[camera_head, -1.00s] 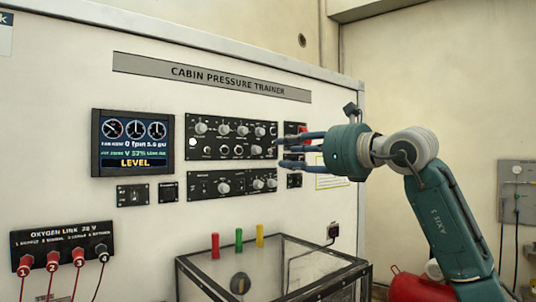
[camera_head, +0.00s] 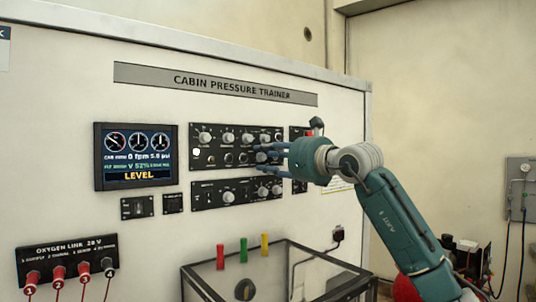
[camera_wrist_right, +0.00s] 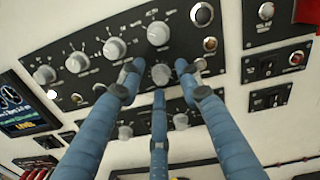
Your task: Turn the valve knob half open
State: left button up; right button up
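The upper black panel (camera_head: 206,158) of the trainer carries rows of grey knobs; their small labels are too small to read, so I cannot tell which is the valve knob. My right gripper (camera_head: 262,153) is in front of the right part of this panel, its blue fingers spread. In the right wrist view, the open fingers (camera_wrist_right: 158,80) stand around a grey knob (camera_wrist_right: 160,74) in the panel's lower row. I cannot tell whether they touch it. In the head view, the fingers hide part of that row. My left gripper is not in view.
A lower panel (camera_head: 228,197) with more knobs sits just below. A screen (camera_head: 136,156) reading LEVEL is at the left. A clear box (camera_head: 290,270) with a dark frame stands below, near red, green and yellow pegs. A switch panel (camera_wrist_right: 272,96) is right of the fingers.

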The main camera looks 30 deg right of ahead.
jog(key=shift+w, duration=0.1)
jog(key=shift+c, duration=1)
jog(key=shift+f, duration=0.1)
grip_shut()
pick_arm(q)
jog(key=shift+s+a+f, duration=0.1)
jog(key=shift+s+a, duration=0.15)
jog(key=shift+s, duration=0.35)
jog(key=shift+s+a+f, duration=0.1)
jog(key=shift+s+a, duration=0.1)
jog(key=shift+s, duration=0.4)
